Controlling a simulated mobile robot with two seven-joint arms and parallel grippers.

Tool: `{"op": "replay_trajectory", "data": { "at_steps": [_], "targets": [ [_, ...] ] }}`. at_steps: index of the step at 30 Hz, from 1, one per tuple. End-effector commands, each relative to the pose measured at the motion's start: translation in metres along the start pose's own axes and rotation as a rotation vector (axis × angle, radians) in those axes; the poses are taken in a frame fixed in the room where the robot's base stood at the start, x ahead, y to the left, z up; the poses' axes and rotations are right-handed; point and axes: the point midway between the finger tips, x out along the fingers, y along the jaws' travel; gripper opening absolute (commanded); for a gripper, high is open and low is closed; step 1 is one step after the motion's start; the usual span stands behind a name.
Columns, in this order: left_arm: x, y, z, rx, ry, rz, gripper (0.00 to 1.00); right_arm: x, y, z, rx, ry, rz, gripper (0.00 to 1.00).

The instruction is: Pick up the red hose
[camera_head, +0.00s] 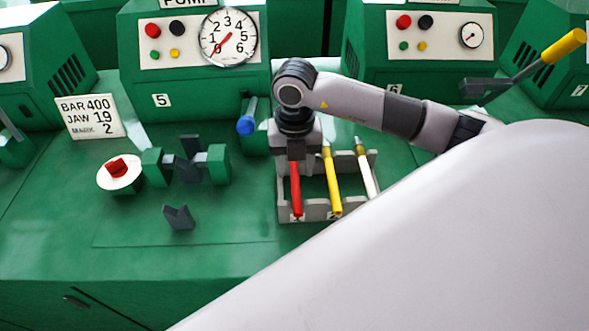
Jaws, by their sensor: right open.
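The red hose (297,192) lies in a grey rack (320,212), in its leftmost slot. A yellow hose (333,184) and a white hose (366,172) lie to its right in the same rack. My right gripper (296,158) is over the upper end of the red hose and hides that end. Its fingers are small and dark here, and it is open. I cannot tell whether the fingers touch the hose. My left gripper is not in view.
Left of the rack stand a green crimper (217,164), a dark V-shaped rest (178,217) and a red knob (117,168) on a white disc. A blue-ended lever (246,125) is close to my right gripper. My pale arm covers the lower right.

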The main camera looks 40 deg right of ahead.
Motion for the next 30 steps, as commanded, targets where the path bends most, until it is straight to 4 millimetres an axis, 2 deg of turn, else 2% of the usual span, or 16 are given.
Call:
{"op": "replay_trajectory", "data": {
  "at_steps": [8,12,13,23,30],
  "targets": [
    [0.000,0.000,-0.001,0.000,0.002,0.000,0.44,0.004,0.000,0.000,-0.001,0.000,0.001,0.49],
    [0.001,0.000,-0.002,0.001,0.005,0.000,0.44,0.004,0.000,0.000,-0.001,0.000,0.001,0.03],
    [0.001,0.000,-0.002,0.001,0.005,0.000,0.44,0.004,0.000,0.000,-0.001,0.000,0.001,0.00],
    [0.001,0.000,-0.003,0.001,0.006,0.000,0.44,0.003,0.000,0.000,-0.001,-0.001,0.002,0.00],
    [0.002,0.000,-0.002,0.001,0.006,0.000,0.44,-0.016,0.001,0.001,-0.001,-0.003,0.004,0.00]
  ]
}}
